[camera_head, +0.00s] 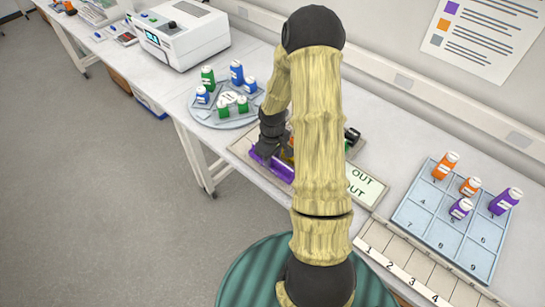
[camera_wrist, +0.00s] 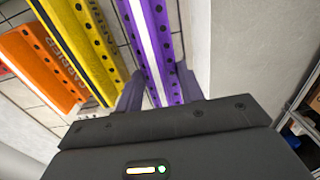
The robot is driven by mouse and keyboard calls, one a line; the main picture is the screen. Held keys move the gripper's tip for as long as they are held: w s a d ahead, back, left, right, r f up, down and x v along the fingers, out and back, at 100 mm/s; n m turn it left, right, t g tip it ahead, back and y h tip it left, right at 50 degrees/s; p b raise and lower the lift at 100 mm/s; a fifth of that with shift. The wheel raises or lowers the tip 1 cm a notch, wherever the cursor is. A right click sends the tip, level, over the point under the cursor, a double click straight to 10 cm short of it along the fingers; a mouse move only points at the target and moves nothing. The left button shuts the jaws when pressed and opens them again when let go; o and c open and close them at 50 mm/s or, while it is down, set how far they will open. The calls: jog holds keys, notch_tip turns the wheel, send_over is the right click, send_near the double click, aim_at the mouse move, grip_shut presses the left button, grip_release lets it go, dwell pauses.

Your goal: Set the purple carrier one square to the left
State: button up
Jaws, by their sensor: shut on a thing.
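The purple carrier (camera_head: 274,168) is a long bar with a pale stripe and dark holes along its sides. It lies at the front edge of the bench, partly hidden by my arm. In the wrist view the purple carrier (camera_wrist: 156,45) runs up between my two fingers. My gripper (camera_head: 266,150) is shut on it; the gripper also shows in the wrist view (camera_wrist: 158,88). A yellow carrier (camera_wrist: 75,45) and an orange carrier (camera_wrist: 38,68) lie left of it in the wrist view, with gaps between. Squares under the carriers are mostly hidden.
A round tray (camera_head: 203,119) with green and blue bottles stands left of my gripper. An OUT sign (camera_head: 364,188) lies right of my arm. Further right are a numbered strip (camera_head: 410,283) and a blue numbered tray (camera_head: 412,215) with orange and purple bottles. A white machine (camera_head: 180,35) stands behind.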

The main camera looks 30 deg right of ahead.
jog(key=shift+f, duration=0.15)
jog(key=o, duration=1.1)
notch_tip(320, 180, up, 12)
jog(key=b, duration=0.2)
jog(key=shift+r, duration=0.2)
jog(key=shift+a, duration=0.1)
